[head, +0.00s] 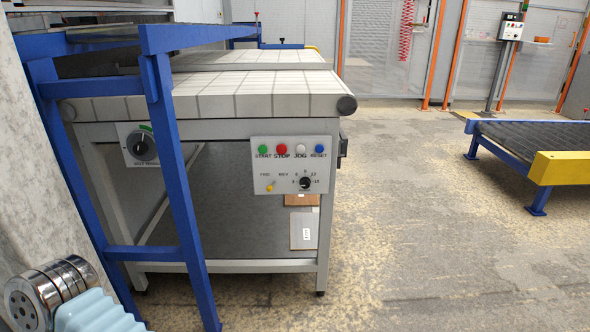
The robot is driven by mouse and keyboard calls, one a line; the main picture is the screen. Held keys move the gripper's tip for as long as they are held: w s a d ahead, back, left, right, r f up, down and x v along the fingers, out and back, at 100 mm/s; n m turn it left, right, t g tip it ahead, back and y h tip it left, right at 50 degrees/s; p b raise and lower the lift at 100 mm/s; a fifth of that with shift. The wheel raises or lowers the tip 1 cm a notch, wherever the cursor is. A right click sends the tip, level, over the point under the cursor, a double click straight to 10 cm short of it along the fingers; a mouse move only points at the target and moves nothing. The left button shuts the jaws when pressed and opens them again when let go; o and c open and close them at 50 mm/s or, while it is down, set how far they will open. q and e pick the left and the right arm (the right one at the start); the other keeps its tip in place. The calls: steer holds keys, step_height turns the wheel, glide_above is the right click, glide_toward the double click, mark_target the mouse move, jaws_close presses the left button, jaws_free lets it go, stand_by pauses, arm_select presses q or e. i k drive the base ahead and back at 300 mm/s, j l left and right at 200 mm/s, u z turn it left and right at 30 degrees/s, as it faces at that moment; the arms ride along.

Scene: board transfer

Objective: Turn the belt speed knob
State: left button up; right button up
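A light grey control panel (262,180) is fixed to the front of the conveyor table. A small black knob (305,183) sits at its lower right, ringed by printed numbers. A larger dark round knob (141,147) with a pale pointer sits on a separate plate at the left, with a green arc above it. Its small label is hard to read. A blue post passes just right of that plate. Neither gripper shows; a ribbed light blue and metal part at the lower left seems to be my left arm.
The panel also has green, red, white and blue buttons (281,149) and a yellow toggle (270,186). A blue frame (178,180) stands before the table's left side. A roller conveyor (545,139) is at the right. The floor between (430,220) is clear.

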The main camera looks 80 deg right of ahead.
mark_target(305, 183)
steer(key=j+z, duration=0.1)
steer(key=z, duration=0.6)
steer(key=k+j+z, duration=0.1)
steer(key=z, duration=0.7)
steer(key=i+z, duration=0.1)
steer(key=z, duration=0.8)
steer(key=i+z, duration=0.1)
steer(key=z, duration=0.75)
steer(key=j+z, duration=0.6)
steer(key=z, duration=0.2)
steer(key=j+z, duration=0.35)
